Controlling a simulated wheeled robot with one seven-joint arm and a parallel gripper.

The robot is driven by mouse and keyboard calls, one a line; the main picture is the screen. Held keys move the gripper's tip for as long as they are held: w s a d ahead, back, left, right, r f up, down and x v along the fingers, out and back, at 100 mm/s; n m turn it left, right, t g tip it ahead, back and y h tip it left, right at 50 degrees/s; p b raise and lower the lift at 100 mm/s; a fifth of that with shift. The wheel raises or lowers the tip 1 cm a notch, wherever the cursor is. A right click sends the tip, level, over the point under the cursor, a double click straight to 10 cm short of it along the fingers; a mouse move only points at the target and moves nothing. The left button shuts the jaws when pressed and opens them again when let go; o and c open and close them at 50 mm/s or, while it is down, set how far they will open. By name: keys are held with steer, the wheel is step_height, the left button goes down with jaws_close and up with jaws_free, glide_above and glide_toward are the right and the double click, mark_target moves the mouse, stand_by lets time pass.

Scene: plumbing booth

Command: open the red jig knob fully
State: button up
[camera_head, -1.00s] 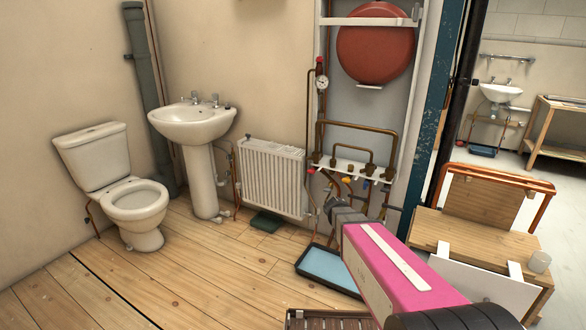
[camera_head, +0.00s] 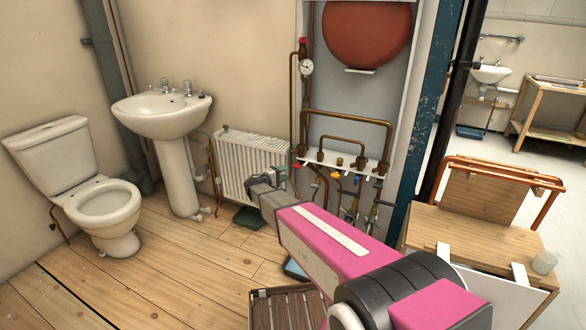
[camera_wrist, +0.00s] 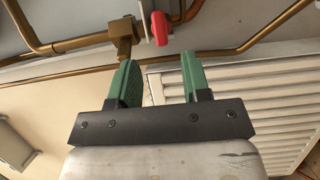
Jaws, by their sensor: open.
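The red knob (camera_wrist: 160,28) shows at the top middle of the wrist view, next to a brass pipe fitting (camera_wrist: 123,40). In the head view my gripper (camera_head: 282,171) is small, in front of the radiator's right side near the pipe manifold. A small red part (camera_head: 297,166) shows beside it. I cannot tell whether the knob touches a finger.
The white radiator (camera_head: 250,160) stands close behind my gripper. Copper pipes (camera_head: 345,116) and several coloured valves are to its right, below a red tank (camera_head: 366,30). A wooden bench (camera_head: 470,235) stands at the right.

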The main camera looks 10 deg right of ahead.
mark_target(295, 167)
steer(key=x, duration=0.8)
steer(key=shift+s, duration=0.1)
steer(key=c, duration=0.7)
